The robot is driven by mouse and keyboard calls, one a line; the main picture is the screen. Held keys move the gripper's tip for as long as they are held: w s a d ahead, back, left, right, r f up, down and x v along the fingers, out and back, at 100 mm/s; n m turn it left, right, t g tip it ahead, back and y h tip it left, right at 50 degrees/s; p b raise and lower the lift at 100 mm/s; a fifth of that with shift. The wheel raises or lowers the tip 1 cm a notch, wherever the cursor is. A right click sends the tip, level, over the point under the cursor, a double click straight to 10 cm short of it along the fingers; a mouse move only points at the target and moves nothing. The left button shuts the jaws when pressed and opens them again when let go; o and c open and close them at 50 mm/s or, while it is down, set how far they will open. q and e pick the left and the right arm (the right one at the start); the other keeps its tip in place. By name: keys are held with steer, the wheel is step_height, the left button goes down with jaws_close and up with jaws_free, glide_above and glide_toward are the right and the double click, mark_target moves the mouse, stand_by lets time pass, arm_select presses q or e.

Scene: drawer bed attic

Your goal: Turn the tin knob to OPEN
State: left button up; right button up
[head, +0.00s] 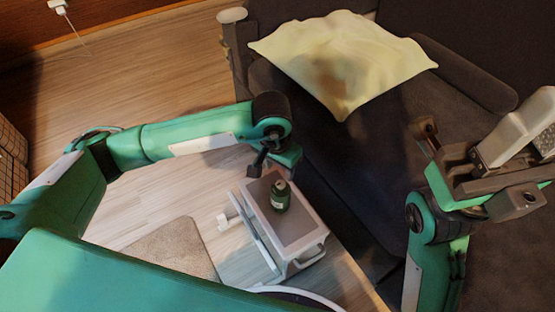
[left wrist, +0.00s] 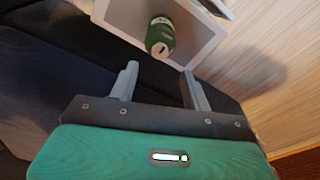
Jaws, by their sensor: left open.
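A small dark green tin (head: 280,196) with a pale label and a darker knob-like top stands upright on the grey top of a small white-rimmed stand (head: 308,228). In the left wrist view the tin (left wrist: 160,37) shows its top with a pale mark, too small to read. My left gripper (head: 258,166) is just above and left of the tin in the head view. Its two grey fingers (left wrist: 158,76) are apart, with nothing between them, and the tin lies beyond their tips. My right gripper (head: 480,168) is at the right, above the dark bed, away from the tin.
A white handle (head: 308,257) projects from the stand's front. A beige mat (head: 170,250) lies on the wooden floor (head: 100,90). Floor left of the stand is mostly open.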

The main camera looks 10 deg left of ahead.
mark_target(281, 183)
arm_select(q)
steer(key=f, duration=0.2)
steer(key=f+b, duration=0.1)
steer(key=f, duration=0.1)
steer(key=f+b, duration=0.1)
steer(key=f, duration=0.2)
steer(key=shift+w+d, duration=0.15)
steer(key=shift+w, duration=0.2)
steer(key=shift+c, duration=0.4)
steer(key=c, duration=0.9)
steer(key=o, duration=0.4)
steer(key=shift+c, duration=1.3)
